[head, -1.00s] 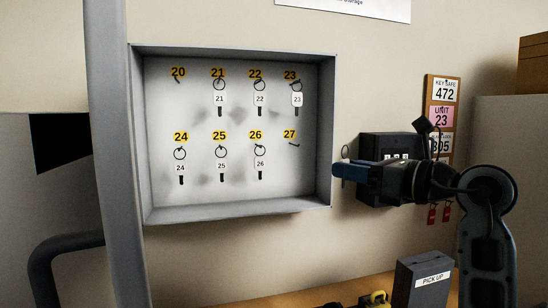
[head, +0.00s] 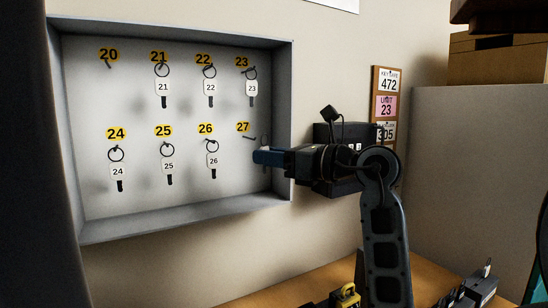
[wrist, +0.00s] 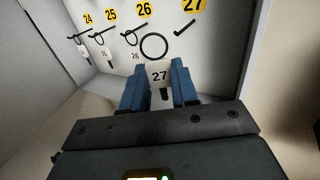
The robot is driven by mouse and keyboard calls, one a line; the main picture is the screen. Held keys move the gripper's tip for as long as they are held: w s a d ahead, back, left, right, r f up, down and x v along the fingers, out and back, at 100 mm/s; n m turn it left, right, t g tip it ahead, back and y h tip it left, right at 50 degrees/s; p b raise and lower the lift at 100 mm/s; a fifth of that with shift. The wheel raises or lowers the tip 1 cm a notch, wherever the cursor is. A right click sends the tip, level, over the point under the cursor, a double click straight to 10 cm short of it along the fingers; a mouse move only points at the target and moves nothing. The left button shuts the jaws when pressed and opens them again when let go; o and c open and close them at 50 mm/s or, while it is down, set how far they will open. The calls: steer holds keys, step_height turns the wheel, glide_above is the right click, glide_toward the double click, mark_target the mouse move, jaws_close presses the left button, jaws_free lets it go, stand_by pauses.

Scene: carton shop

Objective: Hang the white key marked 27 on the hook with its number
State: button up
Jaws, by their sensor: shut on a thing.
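The white key tag marked 27 (wrist: 159,74) is between my gripper's blue fingers (wrist: 159,88) in the wrist view. Its black ring (wrist: 153,46) stands up above the fingers. My gripper (head: 262,156) is shut on it, just inside the right side of the key cabinet (head: 180,212). The bare hook under label 27 (head: 249,138) is up and left of the fingertips in the head view. In the wrist view the hook (wrist: 185,27) is up and right of the ring, apart from it.
Keys hang on hooks 21, 22, 23, 24, 25 and 26 (head: 212,160). Hook 20 (head: 108,62) is bare. The cabinet's right wall (head: 283,110) is close to my gripper. A black box (head: 335,135) and a number board (head: 386,105) are right of the cabinet.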

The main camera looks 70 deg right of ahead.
steer(key=w+d+f, duration=0.1)
steer(key=w+d, duration=0.2)
steer(key=w, duration=0.2)
steer(key=shift+d, duration=0.4)
stand_by(0.5)
stand_by(0.5)
steer(key=o, duration=0.9)
steer(key=shift+s+a+f+b, duration=0.15)
steer(key=shift+s+b, duration=0.15)
steer(key=shift+s, duration=1)
steer(key=shift+s+a+r+b, duration=0.15)
steer(key=shift+s+b, duration=0.2)
steer(key=shift+s, duration=0.9)
steer(key=shift+s+a+f+b, duration=0.15)
steer(key=shift+s+b, duration=0.15)
steer(key=shift+s, duration=1)
